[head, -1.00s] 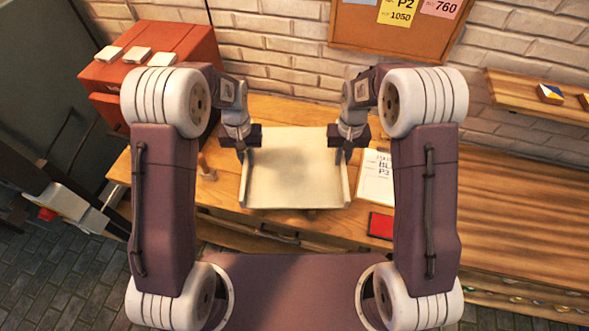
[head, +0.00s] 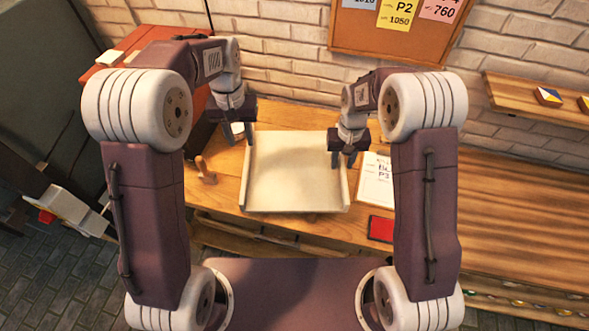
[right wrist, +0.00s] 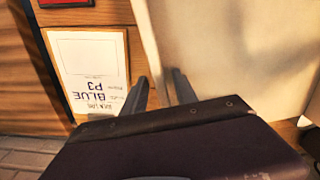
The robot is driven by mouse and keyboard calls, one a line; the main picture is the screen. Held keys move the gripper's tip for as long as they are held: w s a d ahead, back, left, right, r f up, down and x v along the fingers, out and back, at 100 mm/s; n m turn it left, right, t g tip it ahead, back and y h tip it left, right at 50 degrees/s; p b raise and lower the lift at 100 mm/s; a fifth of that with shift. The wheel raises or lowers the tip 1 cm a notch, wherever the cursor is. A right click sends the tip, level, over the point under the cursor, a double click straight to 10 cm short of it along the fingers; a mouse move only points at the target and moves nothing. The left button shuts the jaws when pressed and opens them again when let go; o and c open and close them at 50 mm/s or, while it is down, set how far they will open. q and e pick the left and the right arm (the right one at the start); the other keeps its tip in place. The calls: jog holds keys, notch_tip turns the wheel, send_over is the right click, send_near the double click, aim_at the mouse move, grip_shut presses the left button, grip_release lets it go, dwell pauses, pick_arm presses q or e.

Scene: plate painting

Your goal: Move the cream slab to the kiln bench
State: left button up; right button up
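The cream slab (head: 294,175), a wide tray-like piece with raised side walls, lies flat on a wooden bench (head: 222,180); it also shows in the right wrist view (right wrist: 215,50). My right gripper (head: 344,156) is at the slab's right wall. In the right wrist view its two fingers (right wrist: 160,92) stand apart, one on each side of the wall edge, with a gap showing. I cannot tell whether either finger touches it.
A printed sheet (head: 374,183) and a red pad (head: 381,228) lie right of the slab. A wooden stamp-like tool (head: 205,172) stands left of it. A red cabinet (head: 125,45) is at the back left, partly behind my arm. A slatted wooden surface (head: 520,225) at right looks clear.

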notch_tip(320, 180, up, 12)
dwell(0.6)
jog(key=shift+w, duration=0.1)
